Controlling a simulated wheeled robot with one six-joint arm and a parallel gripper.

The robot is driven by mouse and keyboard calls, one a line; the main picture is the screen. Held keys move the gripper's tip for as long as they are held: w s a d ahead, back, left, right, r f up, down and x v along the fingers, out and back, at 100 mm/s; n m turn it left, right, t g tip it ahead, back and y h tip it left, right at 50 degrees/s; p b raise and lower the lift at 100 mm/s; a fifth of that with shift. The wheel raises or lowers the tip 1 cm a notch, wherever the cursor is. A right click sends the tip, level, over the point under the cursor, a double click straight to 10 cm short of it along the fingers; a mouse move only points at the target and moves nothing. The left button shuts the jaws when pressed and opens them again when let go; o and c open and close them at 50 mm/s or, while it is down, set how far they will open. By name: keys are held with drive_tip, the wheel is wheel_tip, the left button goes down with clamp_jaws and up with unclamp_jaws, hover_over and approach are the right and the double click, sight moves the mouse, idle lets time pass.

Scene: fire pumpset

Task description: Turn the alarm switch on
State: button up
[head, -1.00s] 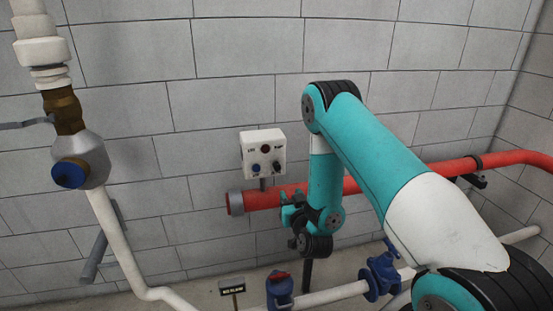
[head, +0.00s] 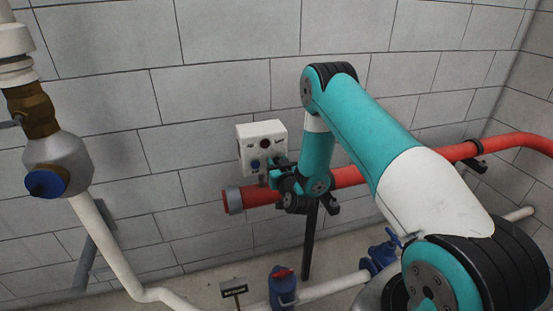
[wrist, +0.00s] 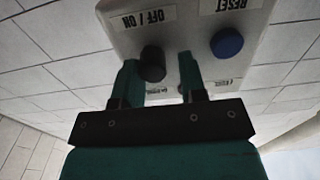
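The alarm switch is a black knob (wrist: 152,63) under an OFF / ON label on a white control box (head: 246,148). The wrist view shows the box upside down. My gripper (wrist: 160,70) is open, and the knob shows between its two fingers in that picture, with a gap on the right side. Whether a finger touches the knob I cannot tell. In the head view my gripper (head: 277,170) is at the lower right of the box and hides the knob.
A blue button (wrist: 227,43) labelled RESET sits beside the knob. A red lamp (head: 265,143) is on the box. A red pipe (head: 347,177) runs along the wall just below. A white pipe with a blue-capped valve (head: 46,183) stands at left.

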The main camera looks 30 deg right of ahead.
drive_tip(key=shift+w+d, duration=0.2)
drive_tip(key=shift+d, duration=0.15)
clamp_jaws()
drive_tip(key=shift+s, duration=0.1)
drive_tip(key=n+p, duration=0.1)
drive_tip(key=n, duration=1)
drive_tip(key=shift+n, duration=0.4)
drive_tip(key=shift+p, duration=0.3)
